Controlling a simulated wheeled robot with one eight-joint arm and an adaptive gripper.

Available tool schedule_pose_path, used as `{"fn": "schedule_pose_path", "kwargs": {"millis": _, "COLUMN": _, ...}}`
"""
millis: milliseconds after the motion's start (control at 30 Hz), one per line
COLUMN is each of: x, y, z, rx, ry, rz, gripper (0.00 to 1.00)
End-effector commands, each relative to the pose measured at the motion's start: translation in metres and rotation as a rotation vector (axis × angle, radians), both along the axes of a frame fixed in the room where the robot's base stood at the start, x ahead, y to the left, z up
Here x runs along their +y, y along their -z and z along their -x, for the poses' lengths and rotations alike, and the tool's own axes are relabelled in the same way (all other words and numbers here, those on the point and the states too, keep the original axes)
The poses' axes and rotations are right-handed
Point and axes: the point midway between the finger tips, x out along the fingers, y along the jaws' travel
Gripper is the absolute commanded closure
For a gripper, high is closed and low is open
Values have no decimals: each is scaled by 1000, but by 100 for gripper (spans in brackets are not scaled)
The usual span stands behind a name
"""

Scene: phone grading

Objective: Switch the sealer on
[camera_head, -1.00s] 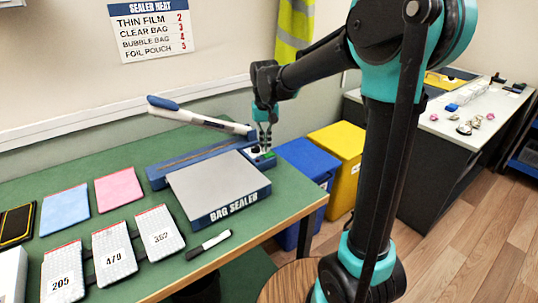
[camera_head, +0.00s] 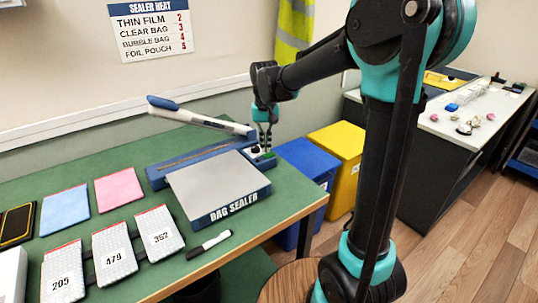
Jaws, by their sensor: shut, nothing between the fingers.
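The bag sealer (camera_head: 212,190) stands on the green table, with a grey plate and a blue front. Its lever arm (camera_head: 200,117) is raised, with a blue handle at the left end. A small control panel (camera_head: 257,153) with a dark knob and a green part is at the sealer's right end. My gripper (camera_head: 265,148) is shut and empty, pointing down at the panel's green part. Its fingertips are at or just above that part; I cannot tell whether they touch. The fingers partly hide the panel.
Numbered bubble pouches (camera_head: 114,250), a blue pouch (camera_head: 65,210) and a pink pouch (camera_head: 119,189) lie to the left. A black marker (camera_head: 209,244) lies in front of the sealer. Blue (camera_head: 307,163) and yellow (camera_head: 342,150) bins stand beyond the table's right edge. A sealer heat chart (camera_head: 150,31) hangs on the wall.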

Motion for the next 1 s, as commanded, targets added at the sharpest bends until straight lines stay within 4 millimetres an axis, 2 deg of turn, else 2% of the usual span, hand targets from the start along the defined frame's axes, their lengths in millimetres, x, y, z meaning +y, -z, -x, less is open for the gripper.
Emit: {"fn": "schedule_pose_path", "kwargs": {"millis": 1000, "x": 0, "y": 14, "z": 0, "rx": 0, "ry": 0, "rz": 0, "gripper": 100}}
